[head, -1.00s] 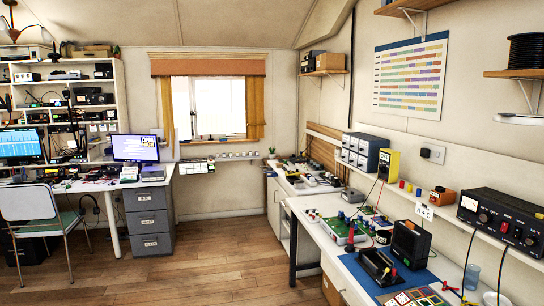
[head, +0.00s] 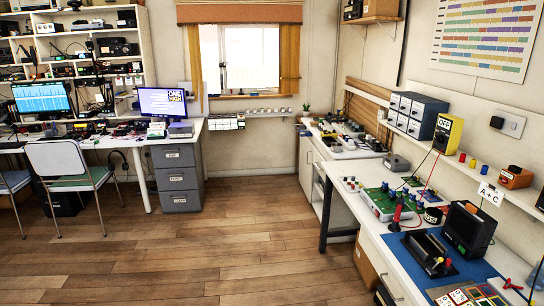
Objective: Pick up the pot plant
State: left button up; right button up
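A small green pot plant (head: 306,110) stands in the far right corner of the room. It is on or just behind the back end of the white counter (head: 312,150), below and right of the window. It is small and distant, and its pot is hard to make out. Neither of my grippers shows in the head view.
A wide wooden floor (head: 230,240) lies clear in front of me. A white workbench (head: 345,205) with electronics runs along the right. A desk with drawers (head: 178,178) and a chair (head: 72,165) stand at the left. A cardboard box (head: 367,265) sits under the workbench.

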aim_at(306, 113)
jog(key=i, duration=3.8)
jog(key=i+z, duration=0.15)
jog(key=i, duration=0.3)
jog(key=i+j+z, duration=0.15)
jog(key=i, duration=0.3)
jog(key=i+j+z, duration=0.2)
jog(key=i, duration=0.25)
jog(key=i+j+z, duration=0.15)
jog(key=i+j, duration=0.15)
jog(key=i, duration=0.15)
